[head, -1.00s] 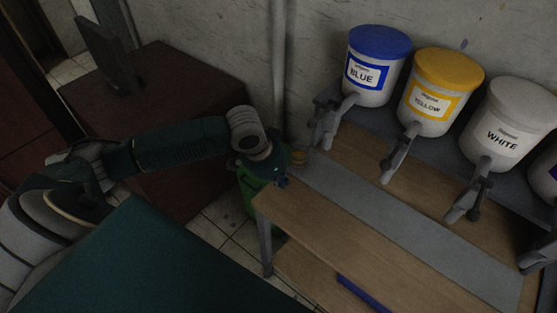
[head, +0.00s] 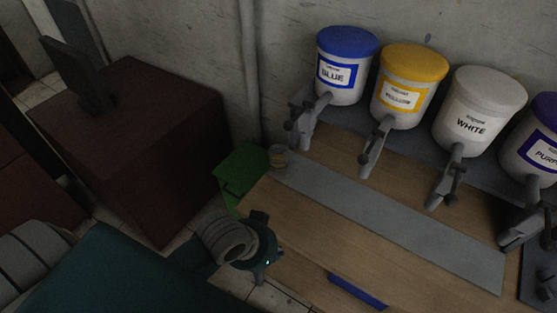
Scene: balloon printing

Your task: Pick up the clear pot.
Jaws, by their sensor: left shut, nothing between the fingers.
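The clear pot (head: 279,157) is a small see-through jar with something orange-yellow low inside. It stands upright at the far left corner of the workbench, at the left end of the grey strip. My left gripper (head: 264,252) is at the bench's near left edge, well short of the pot and apart from it. It is shut and empty; its fingertips are hard to make out. My right gripper is not in view.
Blue (head: 344,66), yellow (head: 408,86), white (head: 477,110) and purple (head: 537,140) paint buckets with spouts stand behind the grey strip (head: 390,220). A green bin (head: 238,170) is left of the bench. The wooden bench top (head: 320,235) is mostly bare.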

